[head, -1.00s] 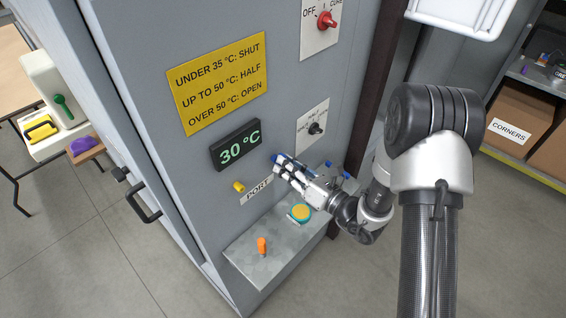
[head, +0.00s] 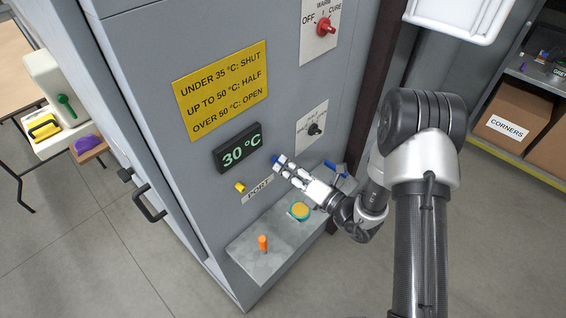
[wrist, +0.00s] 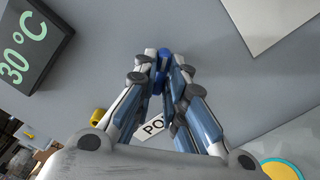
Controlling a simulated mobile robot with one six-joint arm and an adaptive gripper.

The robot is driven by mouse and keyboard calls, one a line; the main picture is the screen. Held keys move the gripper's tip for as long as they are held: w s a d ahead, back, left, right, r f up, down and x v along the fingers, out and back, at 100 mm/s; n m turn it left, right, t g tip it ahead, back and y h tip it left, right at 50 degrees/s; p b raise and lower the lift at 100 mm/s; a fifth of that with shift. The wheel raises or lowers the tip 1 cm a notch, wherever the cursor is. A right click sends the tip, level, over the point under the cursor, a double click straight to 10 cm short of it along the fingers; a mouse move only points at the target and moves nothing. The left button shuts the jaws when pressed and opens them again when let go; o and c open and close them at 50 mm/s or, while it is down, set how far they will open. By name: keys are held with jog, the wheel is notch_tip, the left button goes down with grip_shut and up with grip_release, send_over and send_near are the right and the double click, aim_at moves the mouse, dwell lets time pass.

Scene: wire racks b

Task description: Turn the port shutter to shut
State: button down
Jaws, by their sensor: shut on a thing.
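A small blue knob (wrist: 164,54) sticks out of the grey cabinet face, above and right of the PORT label (head: 258,191). It also shows at my fingertips in the head view (head: 275,158). My gripper (head: 281,164) reaches it from the lower right, and its fingers are shut on it. The fingers also show in the wrist view (wrist: 163,68), one on each side of the knob. They cover part of the knob and part of the label. The display (head: 238,148) reads 30 °C. The yellow sign (head: 223,90) says under 35 °C: shut.
A yellow peg (head: 240,187) stands left of the label. Below, a metal shelf (head: 245,262) carries an orange peg (head: 263,243), a round yellow-teal item (head: 299,211) and blue items (head: 335,168). A black knob (head: 315,129) and a red knob (head: 326,28) are above right.

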jog(key=shift+m+p, duration=0.6)
jog(key=shift+m, duration=0.8)
jog(key=m+p, duration=0.2)
jog(key=m, duration=0.2)
jog(key=shift+r, duration=0.1)
jog(key=c, duration=1.5)
grip_release()
jog(key=shift+s+d, duration=0.1)
jog(key=v, duration=0.6)
jog(key=shift+s+d+p, duration=0.25)
jog(key=shift+d+p, duration=0.05)
